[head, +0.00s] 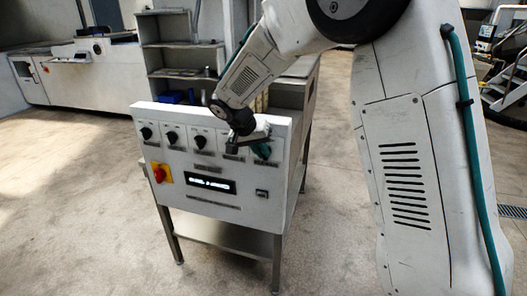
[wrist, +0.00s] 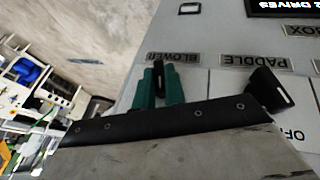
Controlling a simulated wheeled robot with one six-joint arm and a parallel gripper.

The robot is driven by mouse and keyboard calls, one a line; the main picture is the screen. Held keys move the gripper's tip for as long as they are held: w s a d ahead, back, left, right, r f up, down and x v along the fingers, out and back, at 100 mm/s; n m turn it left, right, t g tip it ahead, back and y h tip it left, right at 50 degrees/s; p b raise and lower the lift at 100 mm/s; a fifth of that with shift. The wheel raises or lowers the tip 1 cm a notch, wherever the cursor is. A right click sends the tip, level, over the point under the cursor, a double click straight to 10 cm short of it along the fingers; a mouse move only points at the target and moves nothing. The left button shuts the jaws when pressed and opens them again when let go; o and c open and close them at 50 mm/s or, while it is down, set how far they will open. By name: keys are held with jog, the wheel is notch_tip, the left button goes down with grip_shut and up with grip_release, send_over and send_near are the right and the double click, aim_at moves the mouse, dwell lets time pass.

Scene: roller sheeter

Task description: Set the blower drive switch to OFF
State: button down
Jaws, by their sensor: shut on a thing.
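The blower drive switch is a black rotary knob (wrist: 158,68), under the upside-down BLOWER plate (wrist: 172,57) in the wrist view. My gripper (wrist: 160,87) has its two green fingers closed around this knob, one on each side. The knob's lower part and its position marks are hidden by the fingers and the dark gripper edge. In the head view my gripper (head: 262,150) is at the right end of the switch row on the white control panel (head: 225,207), and it hides most of that switch.
The PADDLE knob (wrist: 270,92) stands close beside my gripper. More black knobs (head: 200,142) sit to the left on the panel. Floor in front is clear.

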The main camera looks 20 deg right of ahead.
jog(key=shift+s+f+g+h, duration=0.2)
jog(key=shift+g+h, duration=0.1)
jog(key=shift+h, duration=0.1)
jog(key=c, duration=1.5)
grip_release()
jog(key=shift+w, duration=0.1)
jog(key=shift+o, duration=0.2)
jog(key=shift+r, duration=0.15)
jog(key=v, duration=0.7)
jog(key=shift+a+r, duration=0.2)
jog(key=shift+r, duration=0.1)
